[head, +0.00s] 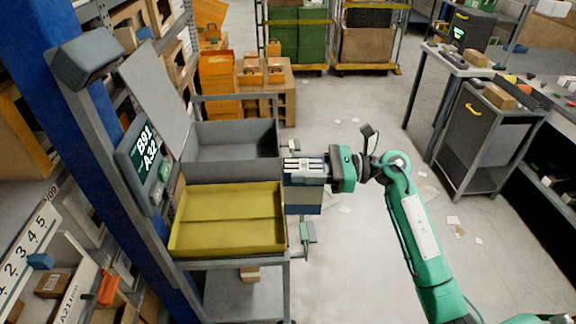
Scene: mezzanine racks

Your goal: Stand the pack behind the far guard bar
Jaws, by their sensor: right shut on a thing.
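My right gripper (304,169) reaches in from the right and is shut on a dark blue-grey pack (303,197). The pack hangs below the fingers, beside the right edge of a two-bin cart. Its upper part is hidden by the gripper. A yellow bin (228,236) is at the front of the cart and a grey bin (232,158) is behind it; both look empty. A grey bar (236,97) runs across the cart behind the grey bin; I cannot tell whether it is the far guard bar. My left gripper is not in view.
A blue upright (50,75) and racks with boxes line the left. Orange crates (216,78) stand behind the cart. A grey cabinet (470,140) and benches stand at the right. The floor between is open, with scattered paper scraps.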

